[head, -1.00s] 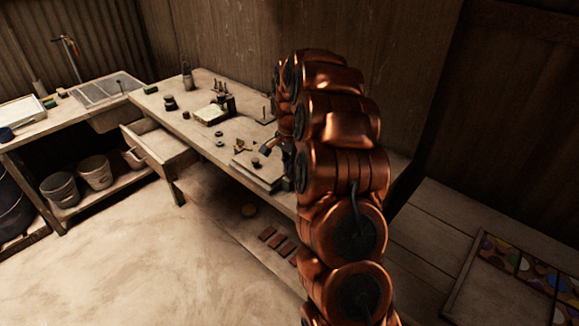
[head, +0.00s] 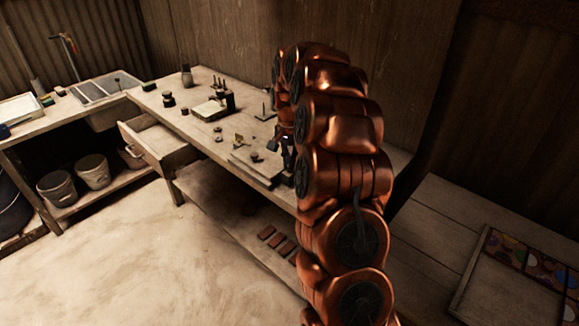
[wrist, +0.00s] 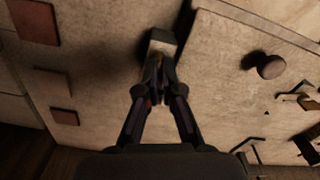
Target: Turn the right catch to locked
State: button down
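The press board (head: 250,168) lies on the long bench, and its pale edge also shows in the wrist view (wrist: 225,70). My gripper (wrist: 160,66) points down beside the board, its two fingertips close together. A small pale-topped block (wrist: 160,42), perhaps the right catch, sits at the fingertips, just left of the board's edge. Whether the tips pinch it or only touch it is hidden. In the head view my gripper (head: 288,158) is at the board's right end, partly behind my arm. The catch cannot be made out there.
A round knob (wrist: 271,67) stands on the board, with brass-coloured parts (wrist: 302,98) farther right. Reddish tiles (head: 275,240) lie on the shelf below. An open drawer (head: 160,145) juts out at left. A small stand (head: 265,112) is behind the board.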

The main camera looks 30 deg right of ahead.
jog(key=n+b, duration=0.3)
jog(key=n, duration=0.2)
jog(key=shift+f+n, duration=0.1)
jog(key=shift+n, duration=0.3)
jog(key=n+b, duration=0.2)
jog(key=n, duration=0.3)
jog(key=shift+n, duration=0.3)
jog(key=c, duration=1.3)
grip_release()
jog(key=shift+c, duration=0.2)
notch_tip(320, 180, up, 12)
